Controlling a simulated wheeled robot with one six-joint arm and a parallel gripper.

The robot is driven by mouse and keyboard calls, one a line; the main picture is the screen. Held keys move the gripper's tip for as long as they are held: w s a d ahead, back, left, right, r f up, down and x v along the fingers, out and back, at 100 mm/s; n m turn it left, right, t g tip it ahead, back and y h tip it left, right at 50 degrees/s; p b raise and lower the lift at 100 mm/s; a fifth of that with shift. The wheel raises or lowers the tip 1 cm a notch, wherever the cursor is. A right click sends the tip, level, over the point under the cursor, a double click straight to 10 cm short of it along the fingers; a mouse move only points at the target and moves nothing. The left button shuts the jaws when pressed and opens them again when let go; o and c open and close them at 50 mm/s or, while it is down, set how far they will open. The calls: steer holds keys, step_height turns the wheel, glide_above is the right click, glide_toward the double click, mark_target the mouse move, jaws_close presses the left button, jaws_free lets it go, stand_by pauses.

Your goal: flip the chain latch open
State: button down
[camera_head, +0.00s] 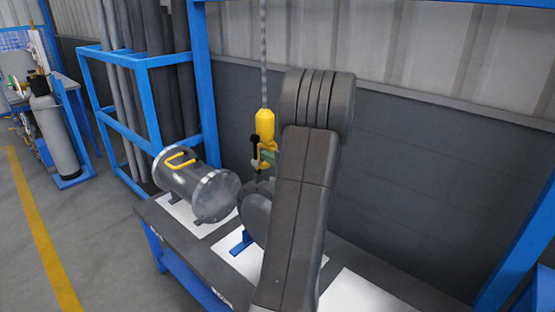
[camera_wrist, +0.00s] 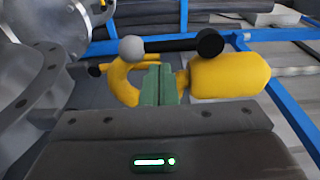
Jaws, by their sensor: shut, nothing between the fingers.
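The yellow chain hook (camera_head: 265,125) hangs on a chain (camera_head: 263,50) above the bench. In the wrist view its yellow body (camera_wrist: 230,75) lies at the right and its curved hook (camera_wrist: 122,80) at the left. The latch (camera_wrist: 172,45) is a black bar with a grey ball at one end and a black round end at the other; it spans above the hook opening in that view. My gripper (camera_wrist: 157,85) has green fingers, shut and empty, in front of the hook and close to the latch bar. Whether they touch is unclear. My gripper also shows in the head view (camera_head: 269,157).
A grey flanged shell (camera_head: 195,185) with a yellow handle stands on the workbench (camera_head: 190,255), left of the hook. A second round flange (camera_head: 257,205) is partly hidden behind my arm. Blue frames (camera_head: 205,90) hold upright pipes behind. A corrugated wall is at the back.

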steer(key=shift+x, duration=1.05)
